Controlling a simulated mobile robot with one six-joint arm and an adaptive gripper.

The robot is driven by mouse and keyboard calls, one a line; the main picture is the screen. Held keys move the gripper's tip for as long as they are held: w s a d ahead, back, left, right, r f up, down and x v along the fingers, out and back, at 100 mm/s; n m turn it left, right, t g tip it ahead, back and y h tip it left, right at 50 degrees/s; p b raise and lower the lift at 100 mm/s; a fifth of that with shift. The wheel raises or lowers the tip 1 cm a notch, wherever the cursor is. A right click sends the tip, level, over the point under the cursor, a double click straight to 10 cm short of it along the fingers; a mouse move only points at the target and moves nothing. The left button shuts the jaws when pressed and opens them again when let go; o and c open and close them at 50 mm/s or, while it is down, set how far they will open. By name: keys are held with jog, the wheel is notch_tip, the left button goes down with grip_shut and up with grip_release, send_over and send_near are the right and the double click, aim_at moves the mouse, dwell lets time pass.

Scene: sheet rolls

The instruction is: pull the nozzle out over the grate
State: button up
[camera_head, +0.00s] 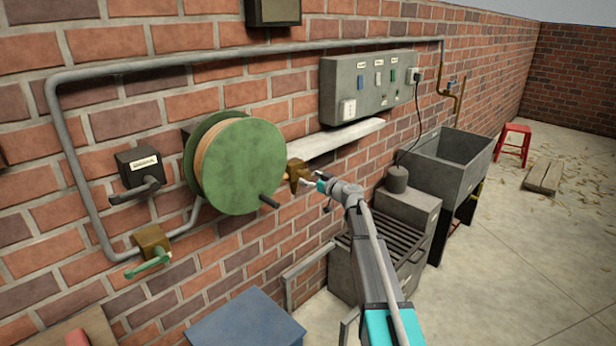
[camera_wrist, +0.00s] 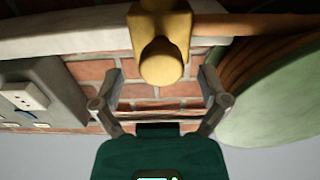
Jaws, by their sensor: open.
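The brass-coloured nozzle (camera_head: 297,174) sits at the right side of the green hose reel (camera_head: 240,168), on the end of the orange-brown hose. In the wrist view the nozzle (camera_wrist: 162,62) lies between the two spread fingers of my gripper (camera_wrist: 160,74), with a visible gap on each side. The hose (camera_wrist: 250,25) runs from it to the reel at the right. In the head view my gripper (camera_head: 316,183) is just right of the nozzle, open and holding nothing. The slatted grate (camera_head: 385,243) is lower right, partly behind my arm.
A pale shelf (camera_head: 335,138) runs along the brick wall behind the nozzle, below a grey socket panel (camera_head: 370,85). A grey sink (camera_head: 445,160) stands right of the grate. A blue-topped box (camera_head: 245,322) is below the reel.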

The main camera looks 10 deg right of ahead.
jog(key=shift+x, duration=1.1)
